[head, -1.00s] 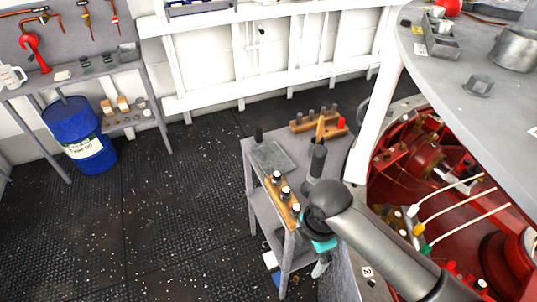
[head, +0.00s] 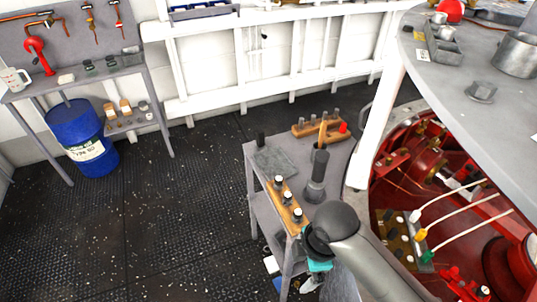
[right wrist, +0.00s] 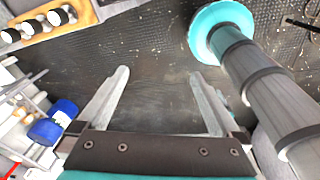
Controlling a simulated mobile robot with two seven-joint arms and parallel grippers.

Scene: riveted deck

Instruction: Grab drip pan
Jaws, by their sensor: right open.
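The drip pan (head: 273,160) appears to be the flat grey rectangular tray on the small grey side table. It lies flat near the table's far left part. My right gripper (head: 312,284) hangs low at the near end of this table, apart from the pan and partly hidden by my arm. In the right wrist view the right gripper (right wrist: 160,75) is open, with nothing between its fingers but dark floor behind. The pan does not show clearly in that view. My left gripper is not in view.
The side table also holds a wooden rack (head: 287,205) with black-and-white knobs, a dark upright holder (head: 316,178) and another wooden block (head: 320,132). A white post and red machinery (head: 430,165) stand to the right. The floor (head: 150,220) at left is clear.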

